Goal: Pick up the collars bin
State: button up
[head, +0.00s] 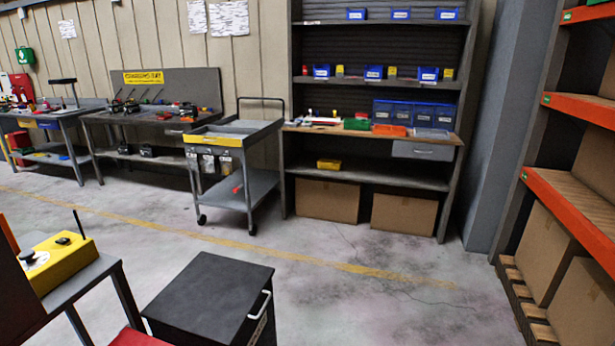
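Several bins stand at the grey shelved workbench (467,90) along the back wall. Labelled blue bins sit on its upper shelves, such as one on the middle shelf (373,72) and one on the top shelf (400,14). A blue bin unit (412,112), a green bin (357,124) and an orange-red bin (389,130) are on the wooden worktop. A yellow bin (329,164) is on the lower shelf. The labels are too small to read, so I cannot tell which is the collars bin. My gripper is not in view.
A grey trolley (262,184) stands left of the workbench. A black cabinet (211,290) and a table with a yellow control box (62,262) are in the near left. Orange racking (570,195) with cartons lines the right. The floor before the workbench is clear.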

aim_at(319, 70)
jog(key=i+z, duration=0.15)
jog(key=i, duration=0.5)
jog(key=i+j+z, duration=0.1)
jog(key=i, duration=0.55)
jog(key=i+j+z, duration=0.15)
jog(key=i, duration=0.5)
jog(key=i+z, duration=0.2)
jog(key=i, duration=1.7)
jog(key=i+u, duration=0.15)
jog(key=i, duration=0.3)
jog(key=i+l+u, duration=0.15)
jog(key=i, duration=0.3)
jog(key=i+l+u, duration=0.15)
jog(key=i, duration=0.3)
